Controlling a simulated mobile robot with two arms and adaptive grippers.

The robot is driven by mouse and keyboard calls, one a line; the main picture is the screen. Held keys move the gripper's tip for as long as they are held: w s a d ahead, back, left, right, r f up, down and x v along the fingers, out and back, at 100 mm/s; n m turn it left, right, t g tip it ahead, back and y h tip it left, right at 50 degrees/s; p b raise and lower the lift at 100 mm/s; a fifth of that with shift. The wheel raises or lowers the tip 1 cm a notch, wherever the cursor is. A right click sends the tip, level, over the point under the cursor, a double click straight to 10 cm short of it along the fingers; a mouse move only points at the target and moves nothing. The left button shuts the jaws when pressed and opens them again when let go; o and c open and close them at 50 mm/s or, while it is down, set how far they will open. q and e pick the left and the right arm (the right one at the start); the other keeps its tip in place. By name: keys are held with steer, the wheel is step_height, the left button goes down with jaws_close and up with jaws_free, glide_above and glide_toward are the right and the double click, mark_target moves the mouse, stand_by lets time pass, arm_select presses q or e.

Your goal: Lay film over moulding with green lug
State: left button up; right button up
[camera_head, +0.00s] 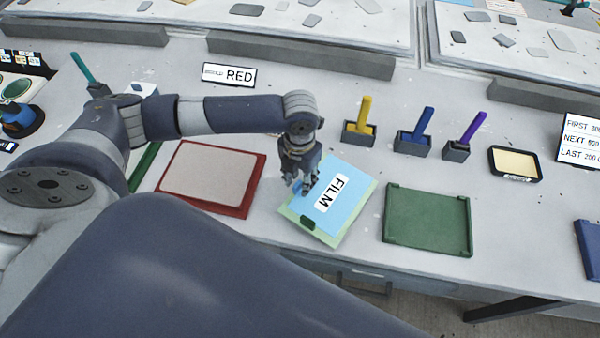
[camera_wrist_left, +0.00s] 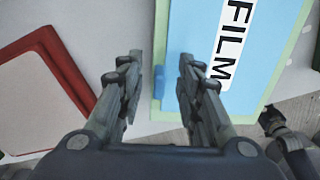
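A light blue film (camera_head: 348,186) with a white FILM label lies over a pale green moulding (camera_head: 334,239), whose edge shows around it. A dark green lug (camera_head: 308,222) sits at the moulding's near edge. The film (camera_wrist_left: 200,50) also shows in the left wrist view, with a small blue tab (camera_wrist_left: 158,82) on its edge. My left gripper (camera_head: 303,187) is just above the film's left edge. In the left wrist view its fingers (camera_wrist_left: 158,85) are apart, with the tab seen between them. A dark linkage at the right of that view may be my right gripper; its fingers are unclear.
A red-framed panel (camera_head: 211,174) lies left of the film, and a green tray (camera_head: 428,220) lies right. Yellow (camera_head: 360,128), blue (camera_head: 414,136) and purple (camera_head: 461,142) handled tools stand behind. A RED sign (camera_head: 229,75) stands farther back. The table's front edge is close.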

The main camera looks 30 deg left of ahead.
arm_select(q)
steer(key=shift+r, duration=0.1)
step_height(320, 180, up, 12)
stand_by(0.5)
stand_by(0.5)
